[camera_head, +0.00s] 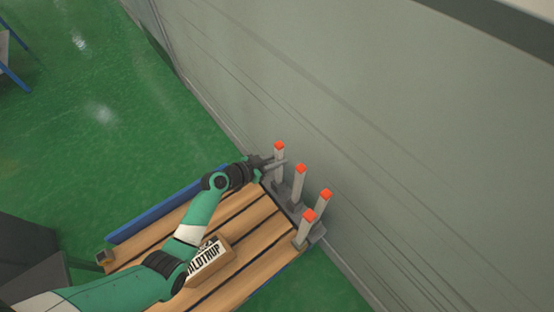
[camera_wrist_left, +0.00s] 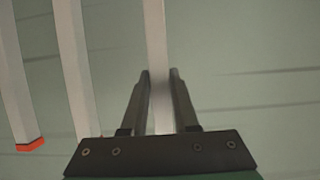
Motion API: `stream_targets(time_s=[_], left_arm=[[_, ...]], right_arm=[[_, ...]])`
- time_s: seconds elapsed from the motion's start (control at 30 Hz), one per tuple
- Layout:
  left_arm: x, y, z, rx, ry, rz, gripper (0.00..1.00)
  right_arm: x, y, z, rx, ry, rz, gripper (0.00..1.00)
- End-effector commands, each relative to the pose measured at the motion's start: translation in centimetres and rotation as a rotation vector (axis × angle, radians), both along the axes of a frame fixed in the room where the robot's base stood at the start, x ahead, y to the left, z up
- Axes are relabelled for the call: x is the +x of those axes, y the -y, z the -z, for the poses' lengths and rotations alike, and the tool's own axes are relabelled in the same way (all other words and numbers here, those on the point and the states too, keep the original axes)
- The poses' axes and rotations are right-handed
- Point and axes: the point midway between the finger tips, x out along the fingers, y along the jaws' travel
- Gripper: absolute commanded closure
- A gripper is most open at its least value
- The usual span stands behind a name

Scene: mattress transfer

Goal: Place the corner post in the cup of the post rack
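The corner post (camera_head: 279,151) is pale grey with an orange top and stands upright at the far end of the post rack (camera_head: 291,207). My left gripper (camera_head: 276,164) reaches it from the left, below the orange top. In the left wrist view, my gripper's fingers (camera_wrist_left: 159,74) lie along both sides of the post (camera_wrist_left: 157,35) and appear shut on it. The post's lower end meets the rack area in the head view, but I cannot tell whether it sits in the cup. My right gripper is not in view.
Other orange-topped posts (camera_head: 299,182) stand along the rack. A wooden slatted pallet (camera_head: 262,240) with a labelled block (camera_head: 209,262) lies beneath my left arm. A grey wall (camera_head: 400,150) rises close behind the posts. Green floor (camera_head: 90,150) is open at left.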

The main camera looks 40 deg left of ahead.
Motion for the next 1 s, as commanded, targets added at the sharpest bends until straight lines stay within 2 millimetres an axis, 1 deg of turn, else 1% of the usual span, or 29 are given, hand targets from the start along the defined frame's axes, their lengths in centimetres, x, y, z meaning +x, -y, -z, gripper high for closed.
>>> stream_targets(time_s=[0.03, 0.13, 0.17, 0.4, 0.53, 0.67, 0.8, 0.9, 1.0], left_arm=[[0.0, 0.0, 0.0, 0.000, 0.000, 0.000, 0.62], [0.0, 0.0, 0.0, 0.000, -0.001, 0.000, 0.44], [0.0, 0.0, 0.0, 0.000, -0.001, 0.000, 0.43], [0.0, 0.0, -0.1, 0.000, -0.001, 0.000, 0.43], [-0.3, -0.1, -0.7, 0.000, -0.001, -0.001, 0.43], [-2.5, -0.4, -1.8, -0.001, -0.002, -0.004, 0.43], [-5.8, -0.8, -3.3, -0.002, -0.002, -0.005, 0.43], [-8.0, -1.1, -4.1, -0.002, -0.001, -0.005, 0.43], [-9.6, -1.3, -4.8, -0.001, -0.002, -0.004, 0.43]], right_arm=[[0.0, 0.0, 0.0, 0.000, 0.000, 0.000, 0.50], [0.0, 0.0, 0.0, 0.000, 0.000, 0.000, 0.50], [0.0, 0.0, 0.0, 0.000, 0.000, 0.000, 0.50], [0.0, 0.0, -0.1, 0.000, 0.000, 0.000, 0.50], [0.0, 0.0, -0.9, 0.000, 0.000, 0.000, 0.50], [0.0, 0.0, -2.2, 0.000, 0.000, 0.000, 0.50], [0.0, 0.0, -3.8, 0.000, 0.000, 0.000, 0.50], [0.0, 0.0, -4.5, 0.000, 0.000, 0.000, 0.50], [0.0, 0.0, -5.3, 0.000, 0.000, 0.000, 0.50]])
